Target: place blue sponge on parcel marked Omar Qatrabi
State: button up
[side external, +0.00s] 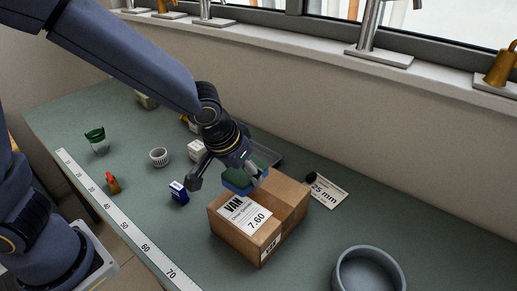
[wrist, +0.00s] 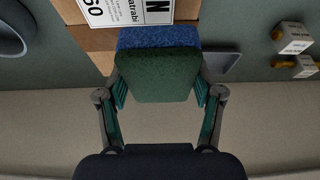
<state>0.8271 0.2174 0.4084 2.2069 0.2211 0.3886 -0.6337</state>
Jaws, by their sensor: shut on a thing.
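The sponge, blue below with a green scouring face on top, is in my gripper (side external: 226,181). In the side view the sponge (side external: 238,181) is at the back left edge of the parcel's top; whether it touches the cardboard I cannot tell. The brown parcel (side external: 289,195) has a white label reading VAN, Omar Qatrabi and 7.60. In the wrist view my gripper (wrist: 160,92) has a finger on each side of the sponge (wrist: 157,40), its green face towards the camera. The parcel's label (wrist: 125,10) shows just beyond the sponge, cut off by the frame.
A grey bowl (side external: 368,275) stands at the front right. A 25 mm card (side external: 328,191) lies right of the parcel, a grey tray (side external: 268,155) behind it. A small blue box (side external: 179,192) and white ribbed cup (side external: 159,157) stand left. A measuring strip (side external: 130,230) runs along the bench edge.

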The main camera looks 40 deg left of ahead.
jog(key=shift+w+d+f, duration=0.15)
jog(key=shift+w+f, duration=0.35)
jog(key=shift+f, duration=1.7)
jog(key=shift+f, duration=0.1)
jog(key=o, duration=0.7)
